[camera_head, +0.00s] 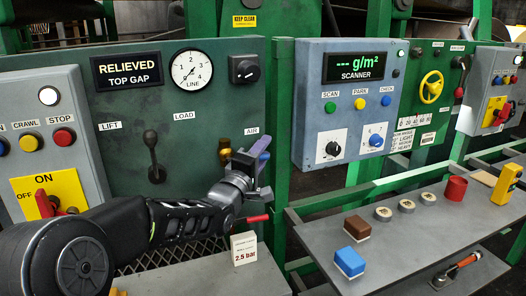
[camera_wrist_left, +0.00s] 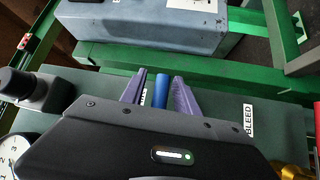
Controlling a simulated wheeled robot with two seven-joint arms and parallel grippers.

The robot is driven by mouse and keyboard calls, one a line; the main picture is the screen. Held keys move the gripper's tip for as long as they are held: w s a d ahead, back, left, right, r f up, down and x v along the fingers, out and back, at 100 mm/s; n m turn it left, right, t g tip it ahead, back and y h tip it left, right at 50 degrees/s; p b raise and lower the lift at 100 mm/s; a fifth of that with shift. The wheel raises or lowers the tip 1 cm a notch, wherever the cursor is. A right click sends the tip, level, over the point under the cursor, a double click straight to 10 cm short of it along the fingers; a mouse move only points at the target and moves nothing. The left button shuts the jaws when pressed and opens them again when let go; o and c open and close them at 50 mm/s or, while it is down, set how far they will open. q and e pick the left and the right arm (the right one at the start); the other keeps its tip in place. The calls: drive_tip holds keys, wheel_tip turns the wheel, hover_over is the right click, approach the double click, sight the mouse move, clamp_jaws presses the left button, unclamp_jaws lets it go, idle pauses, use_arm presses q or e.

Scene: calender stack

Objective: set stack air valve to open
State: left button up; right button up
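The air valve sits under the AIR label (camera_head: 251,130) on the right side of the green panel (camera_head: 215,110). In the head view my left gripper and wrist hide most of it. A blue lever (camera_wrist_left: 160,92), which looks like its handle, shows in the left wrist view. My left gripper (camera_head: 260,157) is at the panel with its purple fingers (camera_wrist_left: 160,95) on either side of the blue lever. Narrow gaps seem to show between fingers and lever, so it looks open around it. My right gripper is not in view.
A red handle (camera_head: 255,218) sticks out just below my left gripper. A brass fitting (camera_head: 224,150) is left of it. The blue-grey scanner box (camera_head: 310,100) stands to the right. A shelf (camera_head: 400,238) holds blocks and rings. A 2.5 bar tag (camera_head: 244,249) stands below.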

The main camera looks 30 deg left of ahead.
use_arm(q)
clamp_jaws()
idle(1.3)
